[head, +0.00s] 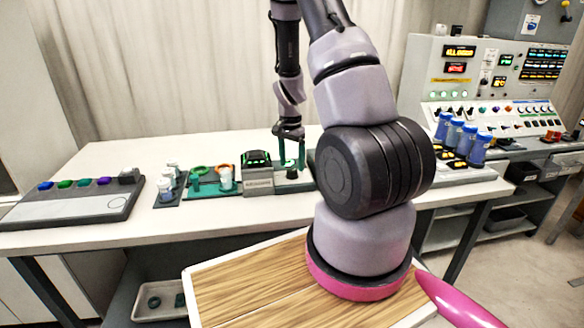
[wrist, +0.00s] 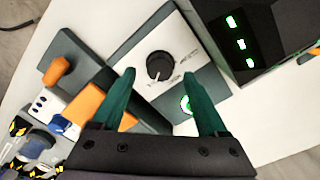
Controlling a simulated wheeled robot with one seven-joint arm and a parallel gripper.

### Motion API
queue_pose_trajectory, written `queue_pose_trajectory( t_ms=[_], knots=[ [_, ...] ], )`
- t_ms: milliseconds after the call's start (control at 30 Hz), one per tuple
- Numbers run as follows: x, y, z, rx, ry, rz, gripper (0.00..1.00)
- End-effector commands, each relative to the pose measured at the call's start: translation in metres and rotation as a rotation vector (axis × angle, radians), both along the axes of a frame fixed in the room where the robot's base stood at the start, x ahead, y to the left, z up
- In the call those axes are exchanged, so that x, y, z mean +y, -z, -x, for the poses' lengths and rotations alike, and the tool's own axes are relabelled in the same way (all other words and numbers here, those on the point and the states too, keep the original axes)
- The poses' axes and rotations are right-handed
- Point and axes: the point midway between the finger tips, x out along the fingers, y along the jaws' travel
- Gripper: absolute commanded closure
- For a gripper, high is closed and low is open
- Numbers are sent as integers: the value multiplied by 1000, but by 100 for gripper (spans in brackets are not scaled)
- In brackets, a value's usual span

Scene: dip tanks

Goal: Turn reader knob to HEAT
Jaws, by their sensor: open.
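A black round knob (wrist: 160,66) with a pale pointer mark sits on a light grey panel (wrist: 137,58) in the wrist view. The mark points toward the lower edge of the picture, and small print beside the knob is too blurred to read. A green-lit button or ring (wrist: 186,104) is below right of it. My gripper (wrist: 159,73) is open, its two green fingers reaching toward the panel with the knob showing between their tips; contact cannot be told. In the head view my gripper (head: 290,160) points down at the bench beside the grey reader box (head: 258,181).
A dark display with green lights (wrist: 240,45) stands right of the knob. Orange parts (wrist: 57,70) and vials lie left. In the head view, a button panel (head: 75,205) is at the left; blue bottles (head: 466,140) and a control console (head: 490,85) are at the right.

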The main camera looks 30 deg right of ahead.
Motion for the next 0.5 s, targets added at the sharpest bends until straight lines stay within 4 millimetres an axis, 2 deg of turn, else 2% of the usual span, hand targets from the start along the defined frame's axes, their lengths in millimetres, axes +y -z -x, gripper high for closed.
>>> queue_pose_trajectory(
  t_ms=[100, 200, 500],
  knots=[
    [0, 14, 0, 1, 0, 0, 24],
    [0, 20, 0, 0, -1, 0, 24],
    [0, 22, 0, -1, -1, 0, 24]
  ],
)
